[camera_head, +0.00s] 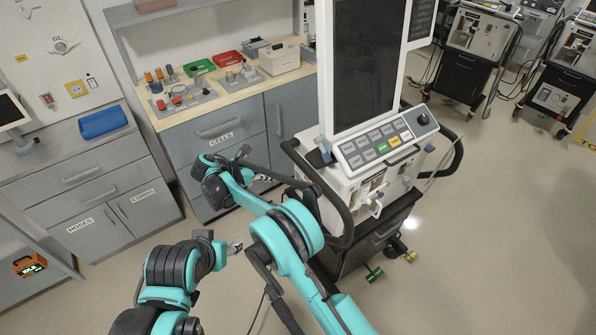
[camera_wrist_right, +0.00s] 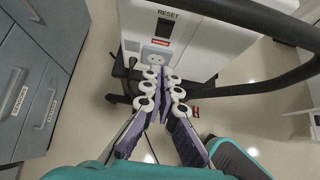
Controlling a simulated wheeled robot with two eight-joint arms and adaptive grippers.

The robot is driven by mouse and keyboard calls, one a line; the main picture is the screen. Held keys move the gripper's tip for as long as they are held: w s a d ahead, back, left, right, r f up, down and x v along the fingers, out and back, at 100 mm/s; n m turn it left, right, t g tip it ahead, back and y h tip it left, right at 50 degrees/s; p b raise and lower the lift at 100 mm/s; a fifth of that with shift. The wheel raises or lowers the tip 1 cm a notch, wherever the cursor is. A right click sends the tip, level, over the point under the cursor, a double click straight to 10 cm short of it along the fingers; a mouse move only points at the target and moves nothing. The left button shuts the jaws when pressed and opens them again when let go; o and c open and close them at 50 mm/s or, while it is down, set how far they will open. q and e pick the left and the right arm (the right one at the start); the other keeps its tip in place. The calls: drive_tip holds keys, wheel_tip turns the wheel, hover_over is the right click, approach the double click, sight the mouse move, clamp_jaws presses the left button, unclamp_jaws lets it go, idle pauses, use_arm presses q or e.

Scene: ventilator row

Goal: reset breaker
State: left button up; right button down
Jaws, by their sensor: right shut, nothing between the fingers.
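The ventilator (camera_head: 335,190) stands right of centre in the head view, with a dark screen and a key panel. Its side panel (camera_wrist_right: 205,45) fills the top of the right wrist view. A black breaker switch (camera_wrist_right: 164,27) sits there under the word RESET, with a red label (camera_wrist_right: 161,42) and a socket (camera_wrist_right: 157,57) below it. My right gripper (camera_wrist_right: 163,76) is shut and empty, its tips just below the socket in the picture; I cannot tell if they touch. In the head view my right gripper (camera_head: 264,178) is left of the ventilator. My left gripper (camera_head: 236,246) is small at lower centre.
The ventilator's black handle rail (camera_head: 325,190) curves close beside my right gripper. Grey cabinets and a worktop (camera_head: 205,108) with parts and trays stand behind. A blue tray (camera_head: 102,122) lies on the left counter. More ventilators (camera_head: 478,40) stand at upper right. Floor at right is clear.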

drive_tip(key=shift+d, duration=0.1)
drive_tip(key=w+d+r+b+x, duration=0.1)
drive_tip(key=b+x, duration=0.3)
drive_tip(key=x, duration=0.8)
drive_tip(key=shift+w+d+r, duration=0.15)
drive_tip(key=shift+d+r, duration=0.25)
drive_tip(key=shift+d, duration=0.05)
drive_tip(key=shift+w+d+r, duration=0.2)
drive_tip(key=shift+w+d, duration=0.05)
drive_tip(key=shift+d, duration=0.1)
drive_tip(key=shift+r, duration=0.15)
drive_tip(key=shift+r+p, duration=0.4)
drive_tip(key=shift+r, duration=0.25)
